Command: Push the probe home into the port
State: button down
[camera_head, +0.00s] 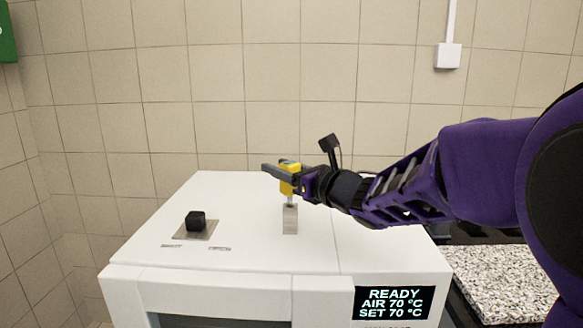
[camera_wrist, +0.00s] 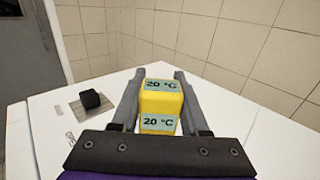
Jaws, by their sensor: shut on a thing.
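My gripper (camera_head: 284,174) is shut on the yellow probe (camera_head: 288,186), above the white machine's top. In the wrist view the yellow probe (camera_wrist: 160,104) sits between the two grey fingers and shows two labels reading 20 °C. The stem's lower end meets or enters the block's top; I cannot tell how deep. The port's opening is not visible.
The white machine (camera_head: 150,235) has a display (camera_head: 394,302) reading READY, AIR 70 °C, SET 70 °C. A black knob (camera_head: 195,220) on a metal plate stands left of the block. A speckled counter (camera_head: 500,285) is at the right. A tiled wall is behind.

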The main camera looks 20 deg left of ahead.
jog(key=shift+f, duration=0.2)
jog(key=shift+f, duration=0.4)
jog(key=shift+f, duration=0.55)
jog(key=shift+f, duration=0.25)
dwell(0.3)
jog(key=shift+c, duration=1.7)
grip_release()
notch_tip(320, 180, up, 7)
jog(key=p, duration=0.2)
